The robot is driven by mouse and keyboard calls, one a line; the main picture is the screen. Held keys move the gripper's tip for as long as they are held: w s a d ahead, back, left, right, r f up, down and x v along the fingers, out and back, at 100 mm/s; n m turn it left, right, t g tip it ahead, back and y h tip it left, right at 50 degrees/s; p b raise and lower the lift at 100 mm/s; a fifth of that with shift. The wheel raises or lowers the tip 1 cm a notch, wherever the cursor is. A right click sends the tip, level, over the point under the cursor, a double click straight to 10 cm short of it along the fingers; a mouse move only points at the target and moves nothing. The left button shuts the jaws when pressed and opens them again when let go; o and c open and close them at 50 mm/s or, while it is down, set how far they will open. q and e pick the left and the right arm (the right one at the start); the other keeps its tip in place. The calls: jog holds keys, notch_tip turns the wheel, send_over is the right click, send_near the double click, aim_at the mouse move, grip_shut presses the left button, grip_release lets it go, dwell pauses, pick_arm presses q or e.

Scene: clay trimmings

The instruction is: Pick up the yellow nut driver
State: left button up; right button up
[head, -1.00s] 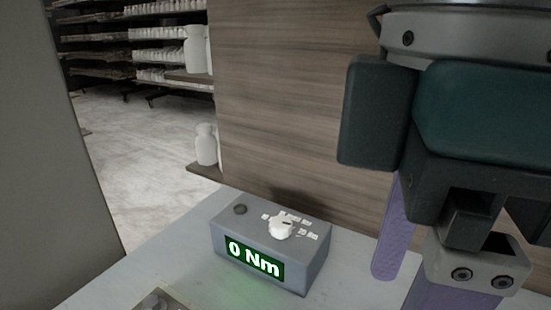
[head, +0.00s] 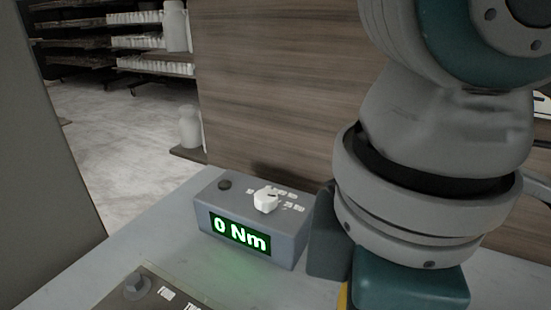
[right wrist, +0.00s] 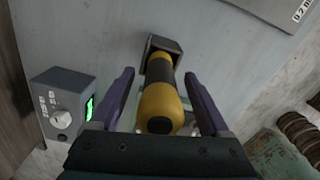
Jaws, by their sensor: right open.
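The yellow nut driver (right wrist: 160,102) has a yellow handle with a dark band and a dark end cap. In the right wrist view its far end meets a small dark square holder (right wrist: 173,43). My right gripper (right wrist: 160,76) is open, with one purple finger on each side of the handle; gaps show between the fingers and the handle. In the head view my right arm hides the fingertips and most of the driver; only a yellow sliver (head: 343,297) shows below. My left gripper is in neither view.
A grey box (head: 285,240) reading "0 Nm", with a white knob, stands on the pale bench (head: 150,235) beside my right arm. A dark panel with a knob (head: 137,286) is at the front. A wooden wall (head: 270,90) rises behind the box.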

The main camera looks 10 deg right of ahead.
grip_shut()
dwell(0.5)
